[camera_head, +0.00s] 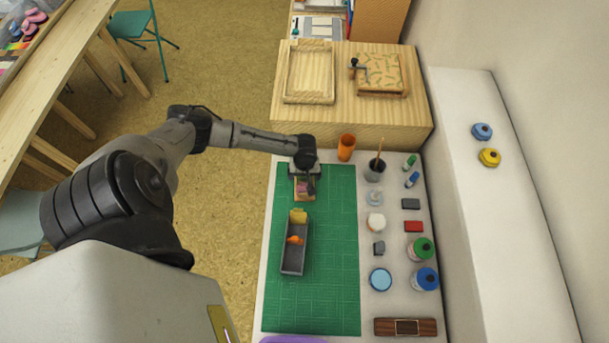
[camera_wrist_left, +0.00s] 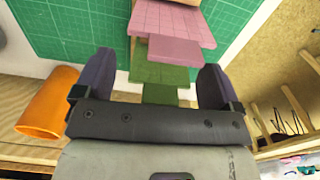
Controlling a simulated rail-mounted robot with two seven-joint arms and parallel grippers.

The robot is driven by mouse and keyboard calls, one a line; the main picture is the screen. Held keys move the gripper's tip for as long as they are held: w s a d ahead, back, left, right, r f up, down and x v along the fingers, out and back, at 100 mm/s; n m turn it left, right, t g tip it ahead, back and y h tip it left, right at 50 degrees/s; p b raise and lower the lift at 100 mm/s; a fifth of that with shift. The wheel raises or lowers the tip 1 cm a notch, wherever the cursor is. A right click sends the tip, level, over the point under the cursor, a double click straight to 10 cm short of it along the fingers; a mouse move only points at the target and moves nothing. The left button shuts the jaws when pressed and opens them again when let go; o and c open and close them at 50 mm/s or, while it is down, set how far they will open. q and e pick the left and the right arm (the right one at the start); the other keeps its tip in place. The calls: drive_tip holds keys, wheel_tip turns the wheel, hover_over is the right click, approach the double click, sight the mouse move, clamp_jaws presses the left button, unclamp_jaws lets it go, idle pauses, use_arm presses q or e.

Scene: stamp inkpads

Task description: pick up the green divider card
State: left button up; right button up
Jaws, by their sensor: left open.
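The green divider card (camera_wrist_left: 160,72) shows in the left wrist view between the two fingers of my left gripper (camera_wrist_left: 156,78). The fingers are open, with visible gaps on both sides of the card. A pink card (camera_wrist_left: 176,50) is just beyond it, with a larger pink piece (camera_wrist_left: 172,20) further on. In the head view my left gripper (camera_head: 305,183) is over the far end of the green mat, above a pink card (camera_head: 304,188). The green card cannot be made out there. My right gripper is not in view.
An orange cup (camera_head: 346,148) stands close right of my gripper. Inkpads and jars line the right side. The mat's near part is clear.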

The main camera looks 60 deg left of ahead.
use_arm(q)
drive_tip(key=shift+c, duration=0.4)
drive_tip(key=c, duration=0.9)
drive_tip(key=shift+r, duration=0.15)
